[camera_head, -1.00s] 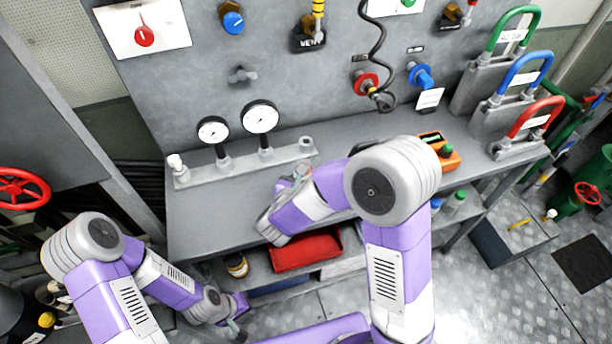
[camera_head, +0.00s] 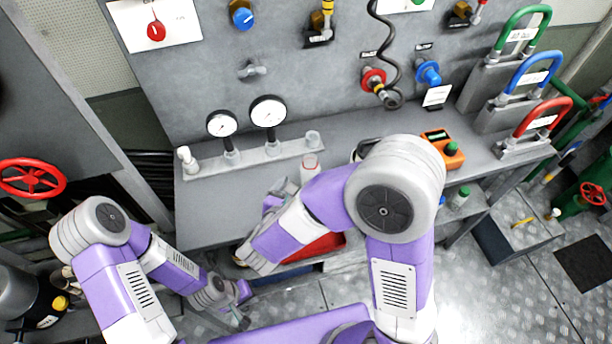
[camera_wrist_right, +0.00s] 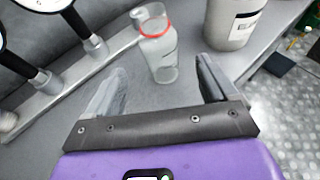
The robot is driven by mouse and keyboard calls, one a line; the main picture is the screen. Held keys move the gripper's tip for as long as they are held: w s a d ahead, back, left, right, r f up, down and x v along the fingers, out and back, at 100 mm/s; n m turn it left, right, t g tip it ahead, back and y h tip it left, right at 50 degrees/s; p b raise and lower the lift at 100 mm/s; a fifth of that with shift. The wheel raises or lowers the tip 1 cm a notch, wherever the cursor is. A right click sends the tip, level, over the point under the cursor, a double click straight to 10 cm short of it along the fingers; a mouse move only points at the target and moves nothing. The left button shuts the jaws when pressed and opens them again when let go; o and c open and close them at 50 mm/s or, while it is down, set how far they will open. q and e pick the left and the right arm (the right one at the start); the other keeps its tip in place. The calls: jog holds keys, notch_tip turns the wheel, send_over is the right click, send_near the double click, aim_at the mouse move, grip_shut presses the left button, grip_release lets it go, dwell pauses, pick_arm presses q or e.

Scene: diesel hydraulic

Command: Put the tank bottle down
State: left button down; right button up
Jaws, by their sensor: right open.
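The tank bottle is a clear bottle (camera_wrist_right: 158,48) with a red ring at its neck. It stands upright on the grey bench top, just beyond my right fingertips in the right wrist view. In the head view the bottle (camera_head: 309,168) shows beside my right forearm, below the gauge rail. My right gripper (camera_wrist_right: 162,72) is open and empty, with a finger to each side of the near space before the bottle. In the head view my right gripper (camera_head: 272,203) is partly hidden by its own wrist. My left gripper (camera_head: 241,308) hangs low at the left, away from the bottle; its jaw opening is unclear.
A grey-white labelled canister (camera_wrist_right: 236,22) stands right of the bottle. The gauge rail (camera_head: 255,157) with two dials (camera_head: 268,111) runs behind. An orange box (camera_head: 443,148) sits further right. A red item (camera_head: 315,247) lies on the lower shelf. The left bench top (camera_head: 212,213) is clear.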

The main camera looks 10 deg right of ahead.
aim_at(310, 174)
jog(key=shift+v, duration=0.8)
jog(key=f+b, duration=0.1)
jog(key=f+h+b, duration=0.1)
jog(key=w+f+h, duration=0.1)
jog(key=f, duration=0.1)
jog(key=shift+a+m+b, duration=0.15)
jog(key=shift+m+b, duration=0.25)
jog(key=shift+w+a+f+m+h+b, duration=0.1)
jog(key=shift+w+f+m+h+b, duration=0.65)
jog(key=shift+h+b, duration=0.45)
jog(key=shift+w+h+b, duration=0.1)
jog(key=shift+h+b, duration=0.25)
jog(key=shift+h, duration=0.05)
jog(key=shift+w+a+r+m+h+b, duration=0.2)
jog(key=shift+r+m+h+b, duration=0.2)
jog(key=shift+m+h, duration=0.2)
jog(key=shift+r, duration=0.15)
jog(key=shift+w+d, duration=0.25)
jog(key=shift+d, duration=0.05)
jog(key=b+x, duration=0.2)
jog(key=x, duration=0.4)
jog(key=shift+d+b, duration=0.25)
jog(key=shift+b, duration=0.15)
jog(key=shift+w+d+r, duration=0.1)
jog(key=shift+w+d, duration=0.15)
jog(key=shift+c, duration=0.4)
jog(key=c, duration=1.1)
